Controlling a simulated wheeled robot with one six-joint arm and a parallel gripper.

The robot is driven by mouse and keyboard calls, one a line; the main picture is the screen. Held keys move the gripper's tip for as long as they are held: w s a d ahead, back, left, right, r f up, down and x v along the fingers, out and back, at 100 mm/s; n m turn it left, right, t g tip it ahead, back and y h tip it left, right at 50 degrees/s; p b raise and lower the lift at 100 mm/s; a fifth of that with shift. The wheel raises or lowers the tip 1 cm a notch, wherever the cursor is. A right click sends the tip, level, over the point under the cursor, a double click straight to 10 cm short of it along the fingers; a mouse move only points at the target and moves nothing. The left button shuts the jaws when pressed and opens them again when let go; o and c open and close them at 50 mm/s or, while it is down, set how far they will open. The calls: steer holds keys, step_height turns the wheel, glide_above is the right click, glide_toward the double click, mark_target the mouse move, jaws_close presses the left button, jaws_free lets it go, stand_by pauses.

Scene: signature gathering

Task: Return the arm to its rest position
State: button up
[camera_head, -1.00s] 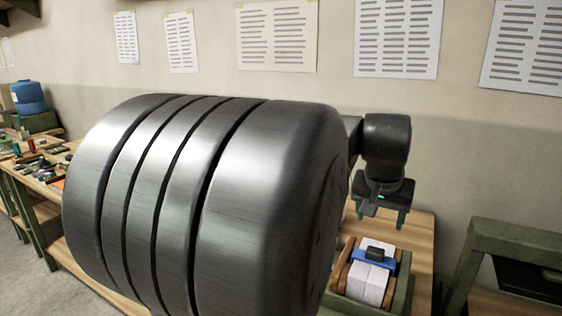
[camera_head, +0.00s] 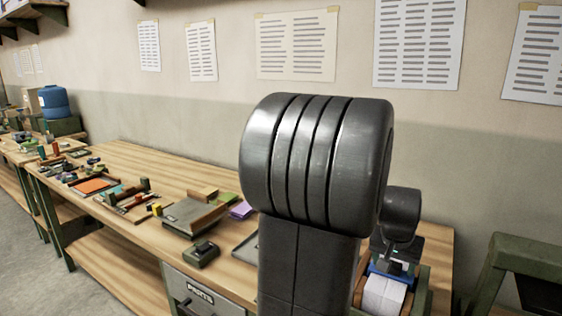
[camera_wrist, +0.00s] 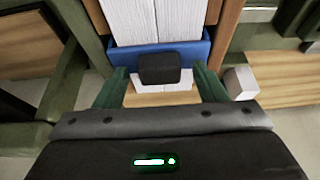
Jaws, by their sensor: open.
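My gripper (camera_wrist: 158,92) is open in the wrist view, its two green fingers apart. Between and just beyond them is a blue clip holder with a black knob (camera_wrist: 160,68), set across stacks of white paper (camera_wrist: 155,22) in a wooden box. I cannot tell whether the fingers touch the holder. In the head view my dark arm links fill the middle right and largely hide the gripper. The white paper (camera_head: 383,296) and blue holder (camera_head: 378,270) show below my wrist at the lower right.
A blue container (camera_head: 54,101) stands at the far left. A green-framed stand (camera_head: 510,262) is at the right. The floor (camera_head: 75,285) at left is clear.

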steer(key=shift+r, duration=0.15)
stand_by(0.4)
steer(key=v, duration=1.4)
steer(key=x, duration=1.3)
steer(key=shift+f, duration=0.3)
steer(key=shift+w+d+p, duration=0.1)
steer(key=shift+w+p, duration=0.05)
steer(key=shift+p, duration=0.15)
step_height(320, 180, up, 10)
steer(key=w+d+p, duration=0.1)
steer(key=d+p, duration=0.1)
steer(key=p, duration=0.5)
steer(key=shift+w+r+p, duration=0.25)
steer(key=shift+w+p, duration=0.1)
steer(key=shift+p, duration=0.05)
